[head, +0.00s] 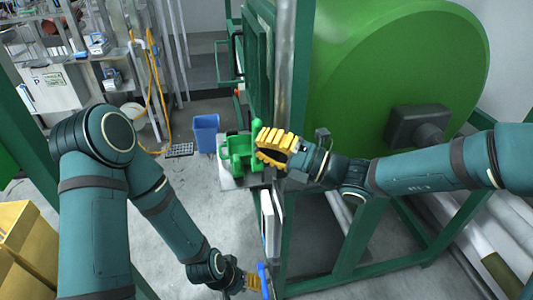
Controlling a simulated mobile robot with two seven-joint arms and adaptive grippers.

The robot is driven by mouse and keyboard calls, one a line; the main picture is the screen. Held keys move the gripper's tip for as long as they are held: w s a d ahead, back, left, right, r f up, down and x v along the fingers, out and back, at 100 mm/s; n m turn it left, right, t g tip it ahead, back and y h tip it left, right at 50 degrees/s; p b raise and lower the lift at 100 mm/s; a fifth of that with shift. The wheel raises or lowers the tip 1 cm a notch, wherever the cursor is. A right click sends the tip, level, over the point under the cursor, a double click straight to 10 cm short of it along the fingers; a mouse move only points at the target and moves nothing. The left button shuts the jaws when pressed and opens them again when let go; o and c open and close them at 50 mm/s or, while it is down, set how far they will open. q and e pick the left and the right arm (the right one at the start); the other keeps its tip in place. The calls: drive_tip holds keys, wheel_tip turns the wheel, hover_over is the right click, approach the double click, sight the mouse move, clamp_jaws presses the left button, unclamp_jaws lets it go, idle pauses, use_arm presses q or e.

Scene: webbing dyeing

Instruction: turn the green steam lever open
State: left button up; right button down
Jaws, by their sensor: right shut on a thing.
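The green steam lever and its green valve body (238,152) sit on a small grey plate at the side of the green machine frame, in the middle of the head view. My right gripper (274,147), with yellow fingers, reaches in from the right and is shut on the lever. Its fingers hide the gripped part. My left gripper (254,282) hangs low at the bottom of the view, apart from the lever, beside a blue piece (264,280). Whether its fingers are open or shut does not show clearly.
A large green drum (400,60) and its green frame fill the right side. A grey vertical post (284,60) rises just behind my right gripper. A blue bin (206,132) stands on the floor behind the valve. Yellow boxes (30,235) are at the lower left.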

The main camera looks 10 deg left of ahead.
drive_tip(key=shift+w+a+r, duration=0.2)
drive_tip(key=shift+w+r, duration=0.15)
drive_tip(key=shift+w, duration=0.3)
drive_tip(key=shift+w+r, duration=0.1)
drive_tip(key=shift+d, duration=0.15)
